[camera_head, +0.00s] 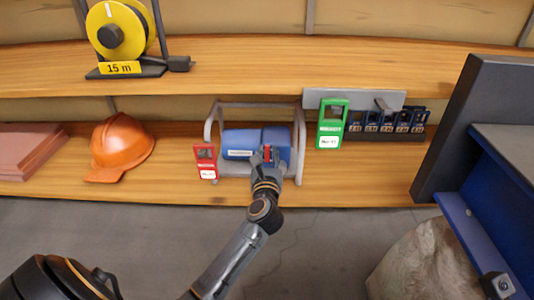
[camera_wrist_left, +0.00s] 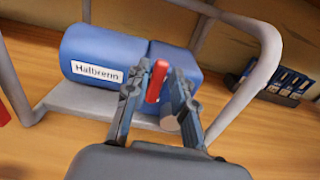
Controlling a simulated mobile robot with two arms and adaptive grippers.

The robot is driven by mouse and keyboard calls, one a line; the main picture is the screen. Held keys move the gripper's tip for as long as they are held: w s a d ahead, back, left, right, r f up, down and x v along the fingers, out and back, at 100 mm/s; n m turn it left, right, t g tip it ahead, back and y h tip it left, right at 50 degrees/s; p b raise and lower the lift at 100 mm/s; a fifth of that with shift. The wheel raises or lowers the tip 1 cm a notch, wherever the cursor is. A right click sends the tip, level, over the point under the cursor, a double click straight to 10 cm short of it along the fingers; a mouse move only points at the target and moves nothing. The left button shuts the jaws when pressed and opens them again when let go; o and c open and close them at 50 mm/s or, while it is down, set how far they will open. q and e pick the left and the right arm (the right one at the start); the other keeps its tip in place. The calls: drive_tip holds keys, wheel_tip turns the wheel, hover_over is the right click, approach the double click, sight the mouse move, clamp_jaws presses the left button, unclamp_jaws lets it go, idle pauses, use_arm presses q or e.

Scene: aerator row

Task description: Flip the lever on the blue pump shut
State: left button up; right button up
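The blue pump (camera_head: 240,142) sits in a grey tube frame on the lower wooden shelf. In the left wrist view the pump (camera_wrist_left: 100,62) carries a white label reading "Halbrenn". Its red lever (camera_wrist_left: 157,81) stands out from the right-hand part of the pump; the lever (camera_head: 267,153) also shows in the head view. My left gripper (camera_head: 268,160) is in front of the pump. In the left wrist view the gripper (camera_wrist_left: 155,88) is open, with one finger on each side of the lever and a gap at each side. My right gripper is not in view.
The frame's grey tubes (camera_wrist_left: 258,60) rise around the pump. A red tag (camera_head: 205,161) stands at its left, a green tag (camera_head: 331,124) at its right near several blue padlocks (camera_head: 388,122). An orange helmet (camera_head: 121,147) lies farther left. The upper shelf (camera_head: 250,70) overhangs.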

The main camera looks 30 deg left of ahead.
use_arm(q)
drive_tip(key=shift+o, duration=0.3)
drive_tip(key=v, duration=1.2)
drive_tip(key=shift+s+a, duration=0.1)
